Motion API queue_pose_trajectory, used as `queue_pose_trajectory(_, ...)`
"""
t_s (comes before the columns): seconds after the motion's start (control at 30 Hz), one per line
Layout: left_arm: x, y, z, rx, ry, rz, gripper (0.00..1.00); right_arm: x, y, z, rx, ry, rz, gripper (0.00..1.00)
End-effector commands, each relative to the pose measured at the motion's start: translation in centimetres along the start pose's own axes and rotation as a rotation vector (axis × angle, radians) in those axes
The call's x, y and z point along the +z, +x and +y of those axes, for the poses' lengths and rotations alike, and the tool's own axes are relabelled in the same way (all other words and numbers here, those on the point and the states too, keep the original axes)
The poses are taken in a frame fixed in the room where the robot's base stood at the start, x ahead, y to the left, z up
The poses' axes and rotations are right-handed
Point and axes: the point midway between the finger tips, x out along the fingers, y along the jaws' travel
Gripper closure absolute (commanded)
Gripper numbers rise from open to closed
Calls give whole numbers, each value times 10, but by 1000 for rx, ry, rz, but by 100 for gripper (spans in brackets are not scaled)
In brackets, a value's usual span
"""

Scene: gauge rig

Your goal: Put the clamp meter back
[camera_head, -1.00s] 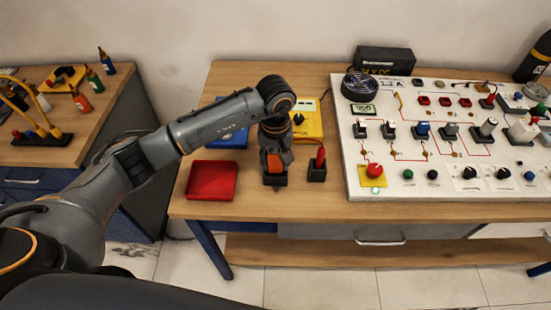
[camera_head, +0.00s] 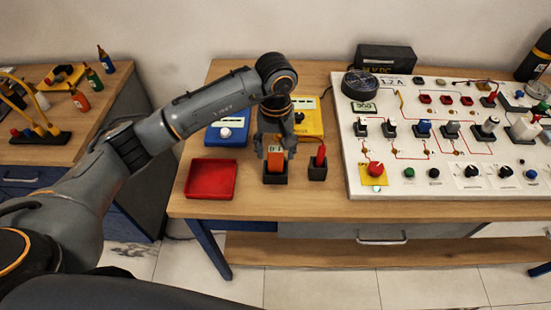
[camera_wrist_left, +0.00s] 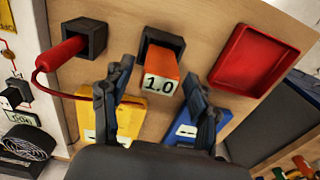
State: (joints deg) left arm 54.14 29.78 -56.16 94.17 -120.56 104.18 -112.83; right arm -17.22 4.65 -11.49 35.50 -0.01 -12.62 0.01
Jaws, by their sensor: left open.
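The clamp meter, an orange block (camera_head: 276,157), stands in a black square holder (camera_head: 275,179) on the wooden table. In the left wrist view the orange meter (camera_wrist_left: 162,84) shows a "1.0" label and sits in the dark holder (camera_wrist_left: 165,38). My left gripper (camera_head: 275,149) is open just above the meter. In the left wrist view its two fingers (camera_wrist_left: 158,92) are apart, one on each side of the meter's labelled end, with gaps showing. My right gripper is not in view.
A second black holder (camera_head: 317,173) with a red probe (camera_head: 321,156) stands just right. A red tray (camera_head: 211,180) lies left. A blue meter (camera_head: 228,128) and a yellow meter (camera_head: 309,118) lie behind. The white circuit panel (camera_head: 354,182) fills the right side.

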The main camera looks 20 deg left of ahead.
Motion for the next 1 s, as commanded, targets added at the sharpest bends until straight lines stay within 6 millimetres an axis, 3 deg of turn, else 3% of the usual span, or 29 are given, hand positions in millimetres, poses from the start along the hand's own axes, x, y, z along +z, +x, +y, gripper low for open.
queue_pose_trajectory(0.2, -2, -46, 0, 1, 0, 6, 40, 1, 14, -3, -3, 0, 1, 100)
queue_pose_trajectory(0.4, -1, -72, 0, 1, 0, 2, 40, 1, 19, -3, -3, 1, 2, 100)
queue_pose_trajectory(1.0, 0, -79, 0, 0, 0, 0, 40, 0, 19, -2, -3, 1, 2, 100)
